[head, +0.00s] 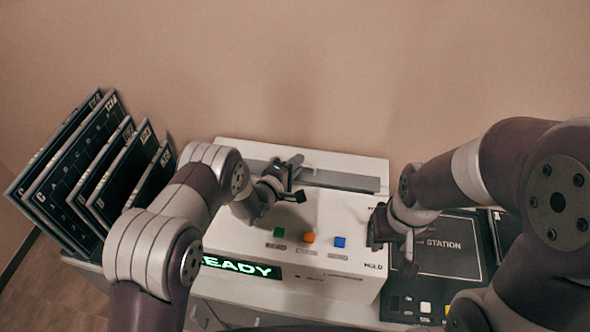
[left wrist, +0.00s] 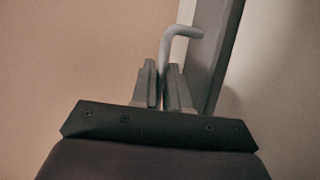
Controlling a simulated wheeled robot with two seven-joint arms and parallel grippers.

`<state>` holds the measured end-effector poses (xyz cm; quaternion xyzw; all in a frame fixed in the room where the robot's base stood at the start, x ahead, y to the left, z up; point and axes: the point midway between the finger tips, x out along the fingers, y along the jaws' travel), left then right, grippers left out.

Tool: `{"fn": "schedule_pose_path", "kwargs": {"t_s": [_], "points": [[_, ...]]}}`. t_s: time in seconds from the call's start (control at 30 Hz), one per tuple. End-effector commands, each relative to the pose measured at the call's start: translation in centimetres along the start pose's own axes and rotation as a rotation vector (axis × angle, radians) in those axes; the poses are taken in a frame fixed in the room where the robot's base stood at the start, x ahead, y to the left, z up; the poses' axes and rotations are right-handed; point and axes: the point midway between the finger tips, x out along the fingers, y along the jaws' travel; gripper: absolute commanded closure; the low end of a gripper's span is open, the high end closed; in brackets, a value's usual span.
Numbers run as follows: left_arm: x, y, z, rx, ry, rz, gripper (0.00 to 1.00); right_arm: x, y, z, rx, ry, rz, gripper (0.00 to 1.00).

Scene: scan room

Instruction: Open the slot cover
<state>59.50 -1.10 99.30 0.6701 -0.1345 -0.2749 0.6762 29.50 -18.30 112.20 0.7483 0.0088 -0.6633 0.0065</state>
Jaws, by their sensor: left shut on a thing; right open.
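The white scanner (head: 350,205) stands against the wall. The slot cover (head: 340,180) is a long grey strip along the top rear of the scanner. In the left wrist view the cover (left wrist: 217,50) is a grey panel with a bent, light grey handle (left wrist: 181,32). My left gripper (head: 290,168) is at the cover's left part; in the left wrist view its fingers (left wrist: 165,85) are shut on the handle. Whether the cover is raised, I cannot tell. My right gripper (head: 377,225) is open and empty, near the scanner's right end.
The scanner's top has a green button (head: 279,233), an orange button (head: 309,238) and a blue button (head: 340,242). Its front display (head: 240,267) is partly hidden by my left arm. Several dark panels (head: 85,165) stand in a rack at left. A black station board (head: 450,245) lies at right.

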Motion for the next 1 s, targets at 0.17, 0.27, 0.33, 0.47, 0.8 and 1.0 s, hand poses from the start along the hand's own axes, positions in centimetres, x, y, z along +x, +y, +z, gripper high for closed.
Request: {"fn": "schedule_pose_path", "kwargs": {"t_s": [0.17, 0.27, 0.33, 0.47, 0.8, 1.0], "points": [[3.5, -0.1, -1.4, 0.003, -0.001, 0.008, 1.0, 4.2, 0.0, 0.6, 0.0, -0.001, 0.0, 0.57], [4.6, 0.4, -1.9, 0.003, -0.001, 0.004, 1.0, 4.9, 0.0, 0.6, 0.0, -0.001, 0.0, 0.57], [4.9, 0.8, -2.0, 0.002, 0.0, 0.004, 1.0, 5.0, 0.0, 0.6, 0.0, -0.001, 0.0, 0.57], [4.9, 1.0, -2.1, 0.0, 0.001, 0.001, 1.0, 4.8, 0.0, 0.6, 0.0, -0.001, 0.0, 0.57], [4.8, 1.0, -2.0, 0.001, 0.001, 0.002, 0.79, 4.7, 0.0, 0.6, 0.0, -0.001, 0.0, 0.57], [4.3, 1.0, -2.1, 0.001, 0.001, 0.002, 0.79, 4.9, 0.0, 0.6, 0.0, -0.001, 0.0, 0.57]]}}
